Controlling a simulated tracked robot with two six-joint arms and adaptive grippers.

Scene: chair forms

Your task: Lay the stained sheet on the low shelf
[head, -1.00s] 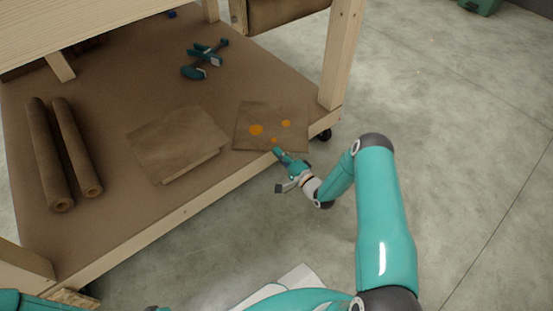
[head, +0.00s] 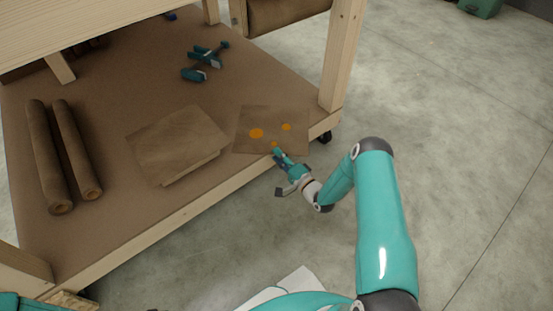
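The stained sheet (head: 256,118) is a flat brown square with several orange spots. It lies on the low shelf (head: 120,95) of the wooden workbench, near the front right corner and post. My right gripper (head: 277,173) is at the shelf's front edge, just in front of the sheet. Its fingers are spread with nothing seen between them. One teal fingertip overlaps the sheet's near edge in the picture; I cannot tell whether it touches. My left gripper is out of view.
A plain folded brown sheet or stack (head: 175,145) lies left of the stained sheet. Two brown rolls (head: 50,155) lie at the shelf's left. Teal tools (head: 205,62) lie farther back. The post (head: 340,55) and dark caster (head: 325,137) stand close to the right. Open floor lies right.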

